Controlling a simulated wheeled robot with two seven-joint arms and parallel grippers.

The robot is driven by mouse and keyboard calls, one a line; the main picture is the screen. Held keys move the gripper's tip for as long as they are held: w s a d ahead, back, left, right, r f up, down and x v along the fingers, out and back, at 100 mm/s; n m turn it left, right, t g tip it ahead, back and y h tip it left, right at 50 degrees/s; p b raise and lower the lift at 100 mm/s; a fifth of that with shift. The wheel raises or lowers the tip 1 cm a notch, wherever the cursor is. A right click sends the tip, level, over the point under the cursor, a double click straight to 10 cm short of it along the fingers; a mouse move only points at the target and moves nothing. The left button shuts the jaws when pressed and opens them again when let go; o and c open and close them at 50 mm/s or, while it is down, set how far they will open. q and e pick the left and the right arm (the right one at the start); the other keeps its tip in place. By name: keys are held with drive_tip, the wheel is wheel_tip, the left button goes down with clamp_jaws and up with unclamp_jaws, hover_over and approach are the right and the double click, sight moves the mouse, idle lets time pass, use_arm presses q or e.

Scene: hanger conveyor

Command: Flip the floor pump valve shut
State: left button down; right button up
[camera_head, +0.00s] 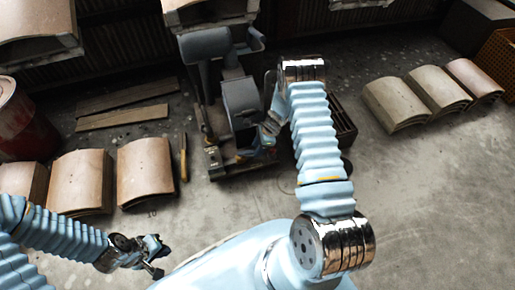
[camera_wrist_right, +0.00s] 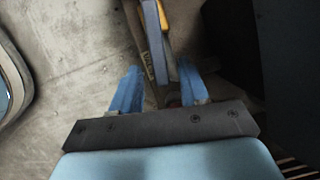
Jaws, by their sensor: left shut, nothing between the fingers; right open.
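The grey floor pump (camera_head: 240,100) stands at the centre of the head view, with a tall column and a boxy body on a low base. My right gripper (camera_head: 264,141) is beside the lower right of its body, partly hidden by my own arm. In the right wrist view my right gripper (camera_wrist_right: 160,68) is open, with two blue fingers apart. A grey-blue bar (camera_wrist_right: 152,40) with a yellow edge lies between and beyond the fingertips; I cannot tell if it is the valve or if anything touches. My left gripper (camera_head: 158,256) is shut and empty at the lower left, away from the pump.
Curved tan panels (camera_head: 145,170) lie left of the pump, and more panels (camera_head: 438,90) lie at the right. Planks (camera_head: 122,117) and a red drum (camera_head: 22,125) are at the left. A dark grate (camera_head: 342,122) is right of the pump. The concrete floor at lower right is clear.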

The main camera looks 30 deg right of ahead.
drive_tip(key=shift+f, duration=0.15)
drive_tip(key=shift+c, duration=0.4)
clamp_jaws()
